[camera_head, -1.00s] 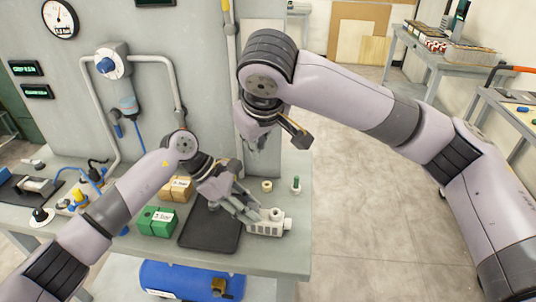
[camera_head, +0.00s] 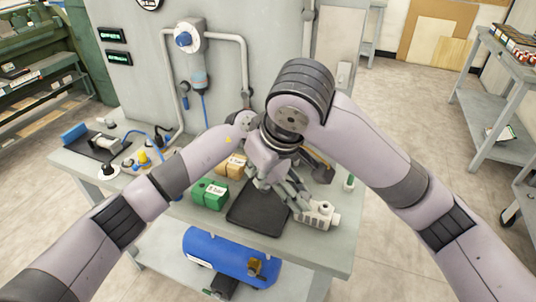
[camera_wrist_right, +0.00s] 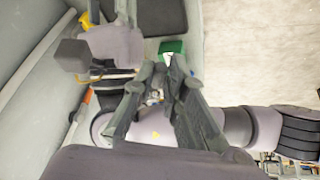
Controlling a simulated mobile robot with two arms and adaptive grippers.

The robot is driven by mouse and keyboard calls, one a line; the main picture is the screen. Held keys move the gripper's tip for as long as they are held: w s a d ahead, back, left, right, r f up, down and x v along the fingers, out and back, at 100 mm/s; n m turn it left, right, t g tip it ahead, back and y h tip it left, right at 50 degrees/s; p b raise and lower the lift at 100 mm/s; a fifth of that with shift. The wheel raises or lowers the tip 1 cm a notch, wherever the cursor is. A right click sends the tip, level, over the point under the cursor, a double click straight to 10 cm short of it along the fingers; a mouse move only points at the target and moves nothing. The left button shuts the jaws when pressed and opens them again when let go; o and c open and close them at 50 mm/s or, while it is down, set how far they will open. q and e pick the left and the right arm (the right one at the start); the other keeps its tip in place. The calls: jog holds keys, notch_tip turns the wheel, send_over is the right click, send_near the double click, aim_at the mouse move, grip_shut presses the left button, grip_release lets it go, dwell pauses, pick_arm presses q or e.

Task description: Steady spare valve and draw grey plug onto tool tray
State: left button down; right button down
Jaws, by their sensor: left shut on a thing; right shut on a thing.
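The spare valve (camera_head: 320,215), a pale block with a round top, stands at the right end of the bench, beside the tool tray. My left gripper (camera_head: 301,208) is shut on its left side. The tool tray (camera_head: 257,218) is a flat black pad left of the valve. My right gripper (camera_head: 272,187) is low over the tray's back right part, beside the left gripper, its fingers closed in. They hold something small, which I take to be the grey plug. The plug is not clear in either view, and my right arm and fingers hide much of the left wrist.
A green box (camera_head: 209,195) and a tan box (camera_head: 234,165) stand left of and behind the tray. A small green-topped item (camera_head: 349,183) stands near the bench's right edge. A blue tank (camera_head: 215,250) lies on the shelf below. My two arms cross closely over the tray.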

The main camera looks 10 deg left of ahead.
pick_arm(q)
jog(key=shift+f, duration=0.1)
pick_arm(e)
jog(key=shift+y, duration=0.3)
jog(key=f, duration=0.4)
jog(key=d+f, duration=0.1)
jog(key=f, duration=0.3)
jog(key=d+f, duration=0.1)
jog(key=f, duration=0.4)
jog(key=shift+w+d, duration=0.1)
jog(key=shift+w, duration=0.1)
jog(key=shift+f+m, duration=0.2)
jog(key=shift+m, duration=0.1)
jog(key=shift+f, duration=0.1)
jog(key=shift+f, duration=1.4)
jog(key=shift+f, duration=0.15)
jog(key=shift+f, duration=0.75)
jog(key=shift+f, duration=0.15)
